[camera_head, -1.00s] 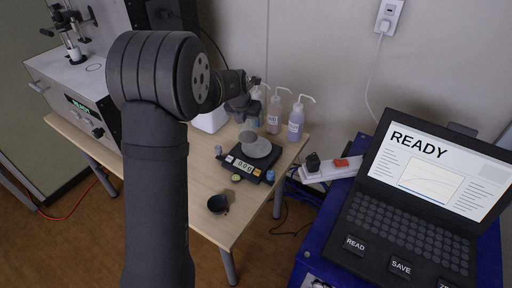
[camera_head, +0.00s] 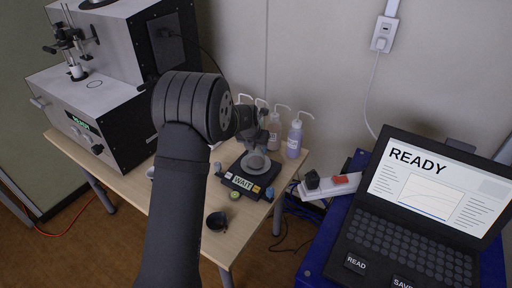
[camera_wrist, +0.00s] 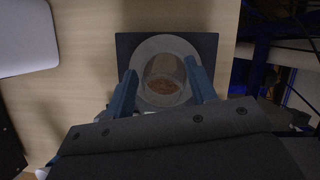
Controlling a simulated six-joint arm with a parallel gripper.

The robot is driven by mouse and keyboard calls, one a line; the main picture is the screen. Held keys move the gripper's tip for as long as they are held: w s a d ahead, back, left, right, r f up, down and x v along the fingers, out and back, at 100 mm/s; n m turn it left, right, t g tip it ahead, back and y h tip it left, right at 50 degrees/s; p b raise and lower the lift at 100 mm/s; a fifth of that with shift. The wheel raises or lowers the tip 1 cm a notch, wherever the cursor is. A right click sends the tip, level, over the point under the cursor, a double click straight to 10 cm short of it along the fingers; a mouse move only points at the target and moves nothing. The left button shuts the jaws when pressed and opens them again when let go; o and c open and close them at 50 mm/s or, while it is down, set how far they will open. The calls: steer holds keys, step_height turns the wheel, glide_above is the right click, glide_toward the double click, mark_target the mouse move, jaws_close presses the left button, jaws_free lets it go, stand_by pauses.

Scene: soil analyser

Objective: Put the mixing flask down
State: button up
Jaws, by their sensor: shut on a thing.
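The mixing flask (camera_wrist: 165,78) is a clear round vessel with brown matter at its bottom, seen from above in the wrist view. My gripper (camera_wrist: 166,88) is shut on it, one blue finger on each side. The flask is over the round grey pan (camera_wrist: 148,47) of the black balance, and I cannot tell for sure whether it touches the pan. In the head view the flask (camera_head: 256,160) is small and pale above the balance (camera_head: 243,182), whose display reads WAIT. My gripper (camera_head: 257,139) is partly hidden behind my arm there.
Wash bottles (camera_head: 293,139) stand behind the balance. A dark cup (camera_head: 216,221) and a small green-topped item (camera_head: 235,195) are in front of it. The analyser (camera_head: 105,125) stands at left, and a laptop (camera_head: 410,215) reading READY at right.

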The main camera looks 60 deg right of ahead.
steer(key=o, duration=0.9)
steer(key=shift+f, duration=0.1)
steer(key=shift+o, duration=0.2)
steer(key=v, duration=1.2)
steer(key=shift+d, duration=0.1)
steer(key=x, duration=1.2)
steer(key=shift+r, duration=1.25)
steer(key=shift+f, duration=0.1)
